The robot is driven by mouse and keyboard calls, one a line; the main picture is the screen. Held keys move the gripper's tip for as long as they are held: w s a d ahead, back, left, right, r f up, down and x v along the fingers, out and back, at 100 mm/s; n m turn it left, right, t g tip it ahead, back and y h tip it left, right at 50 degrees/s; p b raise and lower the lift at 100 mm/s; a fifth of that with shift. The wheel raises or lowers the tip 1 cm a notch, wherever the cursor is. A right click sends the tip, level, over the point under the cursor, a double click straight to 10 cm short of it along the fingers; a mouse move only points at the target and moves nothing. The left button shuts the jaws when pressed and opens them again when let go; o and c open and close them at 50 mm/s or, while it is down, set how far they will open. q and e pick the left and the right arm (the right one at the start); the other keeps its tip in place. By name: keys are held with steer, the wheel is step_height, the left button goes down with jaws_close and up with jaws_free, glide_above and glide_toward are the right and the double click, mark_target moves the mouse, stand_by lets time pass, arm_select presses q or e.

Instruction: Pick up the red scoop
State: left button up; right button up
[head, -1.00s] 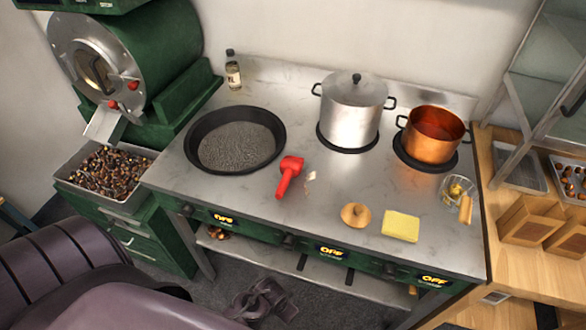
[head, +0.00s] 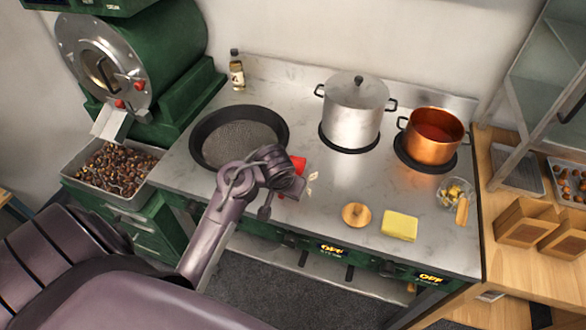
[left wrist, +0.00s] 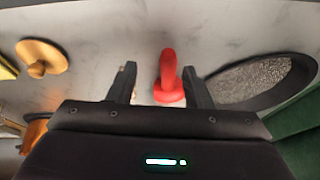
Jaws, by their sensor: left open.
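The red scoop (head: 298,165) lies on the steel counter to the right of the black pan. In the head view my left gripper (head: 276,190) hovers over it and hides most of it, including its handle. In the left wrist view the red scoop (left wrist: 168,78) lies between the two open fingers of my left gripper (left wrist: 160,85), nearer the right finger. I cannot tell whether a finger touches it. The gripper is open and holds nothing. My right gripper is not in view.
The black pan (head: 202,150) is close on the left. A steel pot (head: 352,112) and a copper pot (head: 432,140) stand behind on the right. Counter between is clear.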

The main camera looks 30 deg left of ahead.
arm_select(q)
steer(key=w+a, duration=0.1)
steer(key=w+a+n, duration=0.1)
steer(key=w, duration=0.1)
steer(key=w+a+r+n, duration=0.1)
steer(key=w, duration=0.1)
steer(key=shift+a, duration=0.35)
steer(key=x, duration=0.2)
steer(key=b+x, duration=0.1)
steer(key=x, duration=0.2)
steer(key=b+x, duration=0.1)
steer(key=x, duration=0.1)
steer(key=shift+w+d+f, duration=0.3)
steer(key=shift+d, duration=0.1)
jaws_close()
